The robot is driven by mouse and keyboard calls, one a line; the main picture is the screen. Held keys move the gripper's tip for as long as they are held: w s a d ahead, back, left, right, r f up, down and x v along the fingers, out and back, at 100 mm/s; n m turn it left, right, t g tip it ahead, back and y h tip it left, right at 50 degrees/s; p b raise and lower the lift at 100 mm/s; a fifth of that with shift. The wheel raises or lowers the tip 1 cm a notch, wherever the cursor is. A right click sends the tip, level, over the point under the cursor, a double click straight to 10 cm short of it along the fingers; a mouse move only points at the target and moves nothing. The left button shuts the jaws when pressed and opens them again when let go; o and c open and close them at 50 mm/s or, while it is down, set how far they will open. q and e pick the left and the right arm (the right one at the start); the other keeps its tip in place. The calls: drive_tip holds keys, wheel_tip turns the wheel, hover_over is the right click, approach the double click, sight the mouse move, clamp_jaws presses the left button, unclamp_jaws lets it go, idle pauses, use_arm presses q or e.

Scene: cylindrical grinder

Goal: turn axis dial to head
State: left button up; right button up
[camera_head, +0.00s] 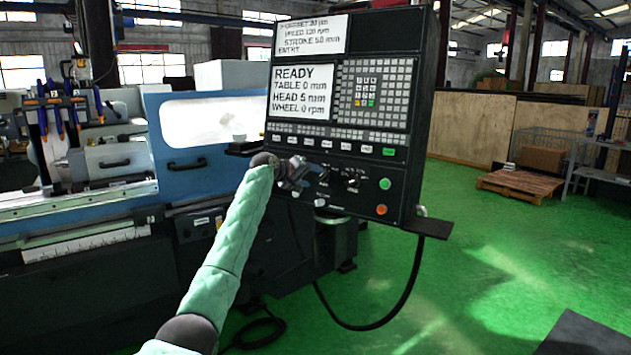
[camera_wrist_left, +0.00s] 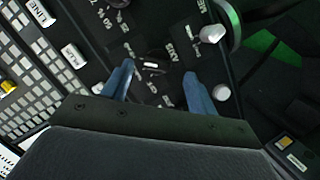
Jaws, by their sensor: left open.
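The black control panel (camera_head: 338,205) of the grinder faces me, with a row of dark dials on its lower part. My left gripper (camera_head: 300,172) is at the left part of this row and hides what is directly behind it. In the left wrist view, my left gripper (camera_wrist_left: 158,69) has its two blue fingers apart. A dark dial (camera_wrist_left: 150,66) with a white mark shows between the fingertips, near lettering that looks like AXIS. Whether the fingers touch it I cannot tell. The screen (camera_head: 300,92) reads READY, TABLE 0 mm, HEAD 5 mm, WHEEL 0 rpm.
A green button (camera_head: 385,184) and an orange button (camera_head: 381,210) are on the panel's right. A keypad (camera_head: 375,95) is above. A dark ledge (camera_head: 428,228) juts out at lower right, with a cable (camera_head: 412,290) hanging below.

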use_arm(q)
drive_tip(key=v, duration=0.4)
drive_tip(key=shift+b, duration=0.3)
use_arm(e)
drive_tip(key=shift+w+a+f+y, duration=0.2)
drive_tip(key=shift+a+f+y, duration=0.1)
drive_tip(key=shift+a+f, duration=0.45)
drive_tip(key=shift+w+d+r, duration=0.1)
drive_tip(key=shift+w, duration=0.05)
use_arm(q)
drive_tip(key=shift+f, duration=0.1)
